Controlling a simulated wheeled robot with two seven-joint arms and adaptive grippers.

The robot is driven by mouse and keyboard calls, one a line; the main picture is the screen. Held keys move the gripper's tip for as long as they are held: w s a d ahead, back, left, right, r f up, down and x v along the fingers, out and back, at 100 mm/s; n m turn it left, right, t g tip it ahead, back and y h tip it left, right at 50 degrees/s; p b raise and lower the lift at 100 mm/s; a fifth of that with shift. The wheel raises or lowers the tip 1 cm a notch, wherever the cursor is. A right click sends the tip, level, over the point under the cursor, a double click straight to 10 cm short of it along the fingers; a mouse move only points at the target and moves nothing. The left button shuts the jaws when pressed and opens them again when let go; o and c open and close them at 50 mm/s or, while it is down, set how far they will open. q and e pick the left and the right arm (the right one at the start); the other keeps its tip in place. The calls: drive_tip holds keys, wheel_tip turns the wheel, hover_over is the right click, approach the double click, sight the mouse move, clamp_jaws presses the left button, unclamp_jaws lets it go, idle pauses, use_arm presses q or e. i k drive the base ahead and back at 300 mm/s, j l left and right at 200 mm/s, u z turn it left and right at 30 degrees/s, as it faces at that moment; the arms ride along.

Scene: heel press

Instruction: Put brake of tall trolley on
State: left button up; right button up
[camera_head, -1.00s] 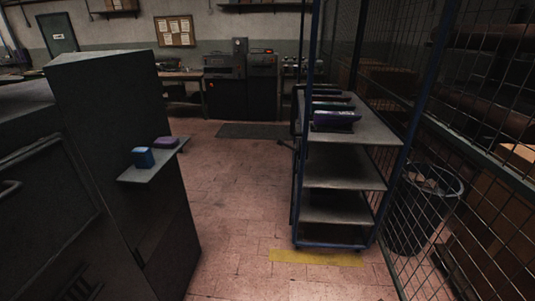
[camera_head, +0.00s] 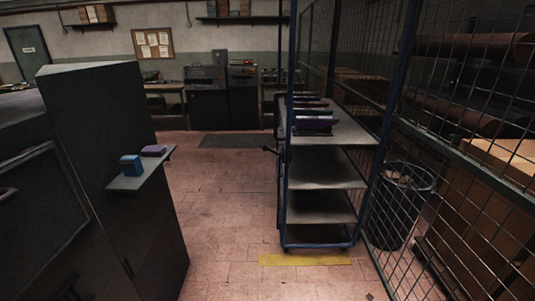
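The tall trolley (camera_head: 327,167) stands right of centre, with blue posts, several grey shelves and a row of dark purple items on its upper shelf. Its base frame (camera_head: 315,245) is close to the floor, just behind a yellow floor strip (camera_head: 305,260). Small casters seem to show under the base, but I cannot make out a brake pedal or its state. A dark handle-like part (camera_head: 270,150) sticks out at the trolley's left side. Neither of my grippers is in view.
A grey cabinet (camera_head: 120,200) with a small side shelf (camera_head: 140,178) stands at left. A wire mesh fence (camera_head: 450,170) and a dark bin (camera_head: 400,208) are close on the trolley's right. The tiled floor (camera_head: 222,215) between cabinet and trolley is clear.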

sight(265, 148)
drive_tip(key=i+j, duration=0.4)
drive_tip(key=i, duration=0.2)
drive_tip(key=i+j, duration=0.35)
drive_tip(key=i, duration=0.25)
